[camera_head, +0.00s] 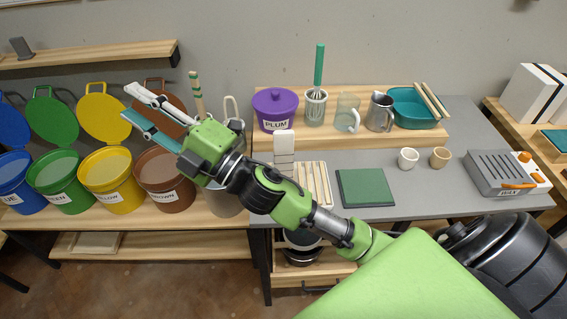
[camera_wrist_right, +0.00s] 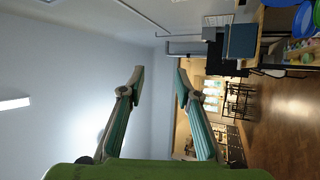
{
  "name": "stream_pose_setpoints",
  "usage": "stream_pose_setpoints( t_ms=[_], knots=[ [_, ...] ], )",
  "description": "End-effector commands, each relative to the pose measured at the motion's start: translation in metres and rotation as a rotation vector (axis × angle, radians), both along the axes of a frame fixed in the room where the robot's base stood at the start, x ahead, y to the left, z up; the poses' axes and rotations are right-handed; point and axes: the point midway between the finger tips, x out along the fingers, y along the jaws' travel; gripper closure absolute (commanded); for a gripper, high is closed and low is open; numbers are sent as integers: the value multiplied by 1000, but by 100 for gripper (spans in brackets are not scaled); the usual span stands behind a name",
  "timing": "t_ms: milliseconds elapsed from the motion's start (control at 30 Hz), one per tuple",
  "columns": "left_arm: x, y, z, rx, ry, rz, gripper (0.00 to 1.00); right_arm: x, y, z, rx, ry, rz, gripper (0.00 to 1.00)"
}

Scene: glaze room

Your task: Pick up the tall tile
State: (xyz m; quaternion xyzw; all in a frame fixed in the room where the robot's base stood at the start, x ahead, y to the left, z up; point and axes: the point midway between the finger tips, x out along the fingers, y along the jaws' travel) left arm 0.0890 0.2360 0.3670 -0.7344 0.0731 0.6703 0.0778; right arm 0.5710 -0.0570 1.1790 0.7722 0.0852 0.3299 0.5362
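A tall white tile (camera_head: 284,143) stands upright on the grey worktop (camera_head: 460,150), beside a pale wooden rack (camera_head: 312,182); my right arm passes in front of its lower area. My right gripper (camera_head: 127,101) is raised at the left, in front of the yellow and brown bucket lids and well apart from the tile. Its two fingers are spread and nothing is between them. The right wrist view also shows the open fingers (camera_wrist_right: 157,80), with only room behind them. My left gripper is in neither view.
Blue, green, yellow (camera_head: 110,172) and brown (camera_head: 163,175) buckets stand on the left bench. A purple PLUM pot (camera_head: 275,109), whisk jar (camera_head: 316,107), pitchers and teal basin (camera_head: 412,109) line the raised shelf. A green mat (camera_head: 365,187), two cups and a wax unit (camera_head: 503,172) occupy the worktop.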

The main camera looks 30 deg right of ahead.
Motion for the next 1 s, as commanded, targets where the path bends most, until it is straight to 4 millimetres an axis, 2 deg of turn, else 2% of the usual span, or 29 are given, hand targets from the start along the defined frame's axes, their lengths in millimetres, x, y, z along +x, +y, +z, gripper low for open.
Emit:
stream_pose_setpoints(
  t_ms=[33, 67, 167, 200, 267, 300, 367, 433, 467, 567, 667, 700, 800, 900, 1000],
  knots=[
    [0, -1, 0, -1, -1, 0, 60, -8, 22, 19, -106, -128, 68, 69],
    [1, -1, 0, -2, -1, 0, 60, -16, 36, 26, -172, -203, 111, 69],
    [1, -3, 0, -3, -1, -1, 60, -42, 76, 32, -410, -432, 256, 69],
    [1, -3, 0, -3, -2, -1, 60, -52, 88, 27, -509, -515, 316, 69],
    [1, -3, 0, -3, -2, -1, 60, -64, 100, 13, -667, -626, 404, 69],
    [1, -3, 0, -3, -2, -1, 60, -70, 104, 0, -775, -693, 463, 69],
    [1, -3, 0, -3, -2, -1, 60, -74, 102, -23, -942, -775, 552, 69],
    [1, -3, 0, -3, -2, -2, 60, -74, 87, -52, -1143, -846, 657, 69],
    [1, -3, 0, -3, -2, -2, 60, -72, 77, -65, -1232, -867, 703, 69],
    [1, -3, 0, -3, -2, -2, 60, -58, 26, -101, -1526, -889, 856, 69],
    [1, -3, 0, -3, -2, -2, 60, -42, -46, -120, -1802, -831, 1005, 69],
    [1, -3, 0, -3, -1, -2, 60, -36, -77, -122, -1900, -788, 1060, 69],
    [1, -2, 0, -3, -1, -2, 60, -30, -150, -118, -2093, -652, 1183, 69],
    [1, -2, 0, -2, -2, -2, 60, -32, -206, -104, -2216, -513, 1273, 69],
    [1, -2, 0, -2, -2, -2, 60, -36, -241, -93, -2278, -411, 1332, 69]
  ],
)
